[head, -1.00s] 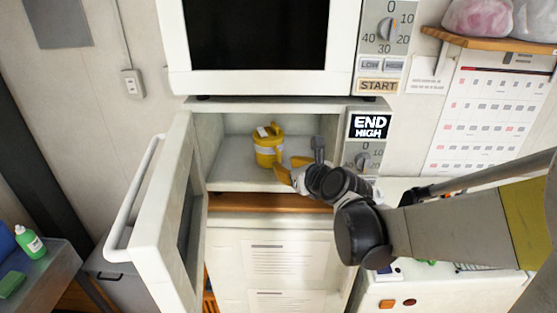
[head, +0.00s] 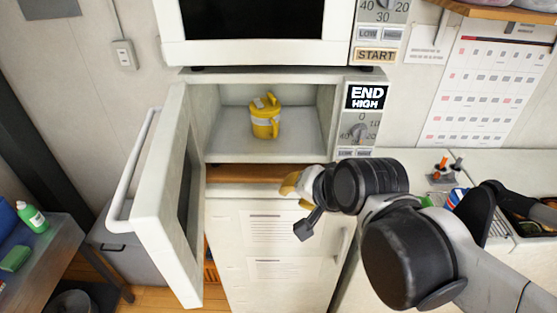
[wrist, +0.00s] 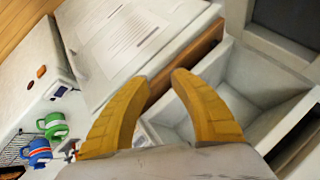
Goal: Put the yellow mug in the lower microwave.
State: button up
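The yellow mug (head: 265,117) stands upright inside the lower microwave (head: 225,140), on its floor. A pale band runs round it and a small light piece shows at its top. The microwave door (head: 165,200) hangs wide open to the left. My gripper (head: 291,186) is outside the microwave, below and in front of its opening, apart from the mug. In the wrist view its two yellow fingers (wrist: 160,78) are spread with nothing between them. The microwave cavity (wrist: 240,85) also shows there; the mug does not.
An upper microwave (head: 265,50) stands above. A white cabinet (head: 265,230) is below. A counter (head: 420,175) with small items lies right. In the wrist view, a green mug (wrist: 54,125) and a blue mug (wrist: 38,152) stand near a wire rack. A side table with a green bottle (head: 32,216) stands left.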

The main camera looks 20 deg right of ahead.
jog(key=s+n, duration=0.1)
jog(key=n, duration=0.1)
jog(key=s+d+n+g, duration=0.1)
jog(key=s+n, duration=0.1)
jog(key=n, duration=0.1)
jog(key=s+f+n+h, duration=0.1)
jog(key=s+n, duration=0.1)
jog(key=n, duration=0.1)
jog(key=shift+s+d+g, duration=0.1)
jog(key=shift+d+g, duration=0.05)
jog(key=shift+g, duration=0.15)
jog(key=shift+f, duration=0.15)
